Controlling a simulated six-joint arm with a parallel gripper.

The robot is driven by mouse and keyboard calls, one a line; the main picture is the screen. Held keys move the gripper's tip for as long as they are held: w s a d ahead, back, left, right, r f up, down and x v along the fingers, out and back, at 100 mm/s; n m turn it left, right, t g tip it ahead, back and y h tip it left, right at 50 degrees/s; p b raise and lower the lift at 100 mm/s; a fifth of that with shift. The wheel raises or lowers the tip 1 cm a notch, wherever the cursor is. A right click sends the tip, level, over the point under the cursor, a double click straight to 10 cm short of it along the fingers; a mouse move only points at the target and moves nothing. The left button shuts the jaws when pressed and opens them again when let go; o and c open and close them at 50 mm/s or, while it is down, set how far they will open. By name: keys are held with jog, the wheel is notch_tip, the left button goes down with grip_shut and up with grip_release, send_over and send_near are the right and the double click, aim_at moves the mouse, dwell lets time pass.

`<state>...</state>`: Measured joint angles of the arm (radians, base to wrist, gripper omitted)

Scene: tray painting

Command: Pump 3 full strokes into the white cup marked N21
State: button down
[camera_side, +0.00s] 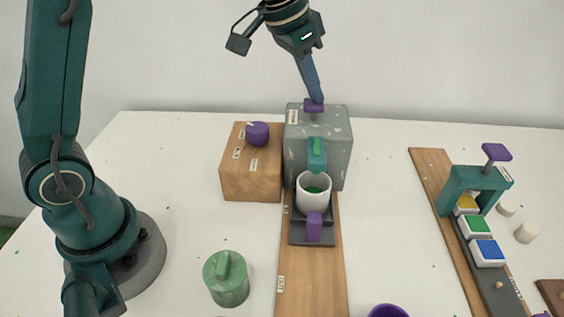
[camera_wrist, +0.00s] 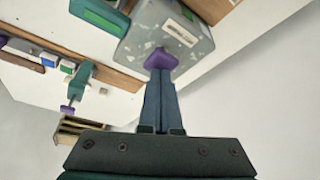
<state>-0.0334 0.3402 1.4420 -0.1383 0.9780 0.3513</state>
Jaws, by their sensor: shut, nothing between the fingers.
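A white cup (camera_side: 304,199) stands on a dark carriage with a purple handle (camera_side: 314,228), under the green spout (camera_side: 317,155) of a grey speckled pump box (camera_side: 330,124). Green paint shows inside the cup; I cannot read a mark on it. A purple pump knob (camera_side: 313,106) tops the box, and it also shows in the wrist view (camera_wrist: 161,56). My gripper (camera_side: 316,98) points down with shut, empty fingers, its tips at the knob and seemingly touching it. The fingers also show in the wrist view (camera_wrist: 160,76). The cup is not identifiable in the wrist view.
A wooden block (camera_side: 250,182) with a purple knob (camera_side: 257,133) stands left of the pump. A green lidded pot (camera_side: 227,283) stands front left. At right, a teal press frame (camera_side: 453,190) straddles a track with paint blocks. A purple-rimmed bowl (camera_side: 387,311) is at the front edge.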

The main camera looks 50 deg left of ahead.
jog(key=shift+f, duration=0.95)
jog(key=shift+r, duration=2.2)
jog(key=shift+f, duration=0.2)
